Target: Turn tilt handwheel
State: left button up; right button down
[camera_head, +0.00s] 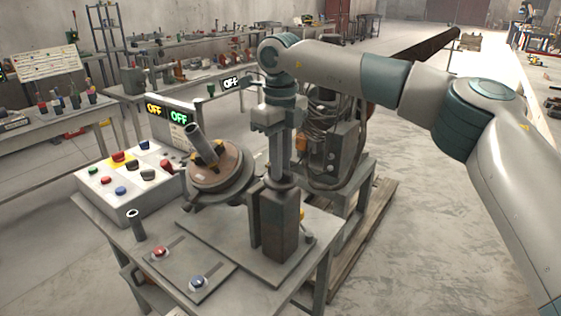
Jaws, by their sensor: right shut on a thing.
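My right gripper (279,172) points straight down at the positioner in the middle of the view. It is shut on what looks like the tilt handwheel (268,187), a small dark disc on top of the brown upright block (281,222). The fingers and wrist hide most of the wheel. Left of it is the positioner's round brown plate (229,172), tilted, with a dark grey cylinder (203,146) standing out from it at a slant. My left gripper is not in view.
A control box (130,190) with several coloured buttons stands left on the bench. A short dark post (136,224) and a plate with red and blue knobs (178,268) are in front. Cabled machinery (337,150) stands behind my gripper.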

jog(key=n, duration=0.3)
jog(key=shift+n+p, duration=0.35)
jog(key=shift+n, duration=0.05)
jog(key=n, duration=0.3)
jog(key=shift+n+p, duration=0.3)
jog(key=n, duration=0.4)
jog(key=shift+p, duration=0.35)
jog(key=shift+n, duration=1.6)
jog(key=shift+n+p, duration=0.3)
jog(key=shift+n, duration=1.8)
jog(key=c, duration=1.8)
grip_release()
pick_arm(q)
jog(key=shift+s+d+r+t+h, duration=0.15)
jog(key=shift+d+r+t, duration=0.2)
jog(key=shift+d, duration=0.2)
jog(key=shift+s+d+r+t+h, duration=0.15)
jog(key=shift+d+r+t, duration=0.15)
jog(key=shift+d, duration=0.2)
pick_arm(e)
jog(key=shift+o, duration=0.2)
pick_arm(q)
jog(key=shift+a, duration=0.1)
